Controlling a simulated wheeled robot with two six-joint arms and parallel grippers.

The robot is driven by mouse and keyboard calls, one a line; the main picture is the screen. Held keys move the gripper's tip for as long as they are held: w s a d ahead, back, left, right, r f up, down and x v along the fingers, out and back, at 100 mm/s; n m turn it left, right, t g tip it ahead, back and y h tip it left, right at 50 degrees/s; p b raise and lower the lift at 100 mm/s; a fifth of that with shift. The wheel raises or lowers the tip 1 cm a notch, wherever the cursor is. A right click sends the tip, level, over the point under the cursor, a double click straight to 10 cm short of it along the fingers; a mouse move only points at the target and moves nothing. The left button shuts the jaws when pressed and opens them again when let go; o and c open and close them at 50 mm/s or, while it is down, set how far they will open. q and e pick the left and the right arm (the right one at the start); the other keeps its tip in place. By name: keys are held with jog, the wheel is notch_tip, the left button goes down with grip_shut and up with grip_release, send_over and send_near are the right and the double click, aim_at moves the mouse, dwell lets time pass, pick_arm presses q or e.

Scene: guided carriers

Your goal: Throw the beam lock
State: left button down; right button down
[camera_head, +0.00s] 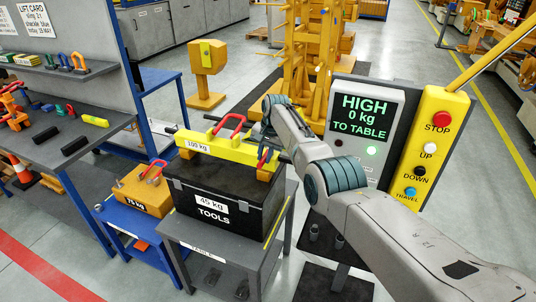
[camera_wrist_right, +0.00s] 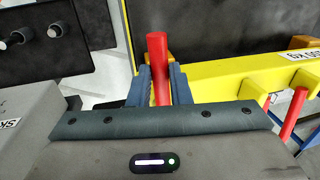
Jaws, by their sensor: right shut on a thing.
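A yellow beam (camera_head: 222,148) labelled 100 kg lies across the top of a black tool box (camera_head: 222,207) labelled 45 kg TOOLS. A red handle (camera_head: 229,121) stands on the beam. My right arm reaches in from the lower right, and its gripper (camera_head: 262,138) is at the beam's right end, partly hidden by the arm. In the right wrist view, my right gripper (camera_wrist_right: 158,82) is shut on a red bar (camera_wrist_right: 157,50) beside the yellow beam (camera_wrist_right: 225,82). Another red bar (camera_wrist_right: 293,114) shows further right. My left gripper is not in view.
A display (camera_head: 366,117) reads HIGH, 0 kg, TO TABLE, with a green light. A yellow control box (camera_head: 428,150) stands beside it. A yellow 75 kg block (camera_head: 143,190) sits on a blue stand at left. A grey workbench (camera_head: 75,130) with shackles stands further left.

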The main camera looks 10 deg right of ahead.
jog(key=shift+w+a+r, duration=0.1)
jog(key=shift+w+r, duration=0.1)
dwell(0.4)
jog(key=c, duration=1.6)
grip_release()
jog(key=shift+o, duration=1.4)
jog(key=shift+f, duration=0.15)
jog(key=shift+r, duration=0.45)
jog(key=b+v, duration=0.2)
jog(key=v, duration=0.8)
jog(key=shift+s, duration=0.1)
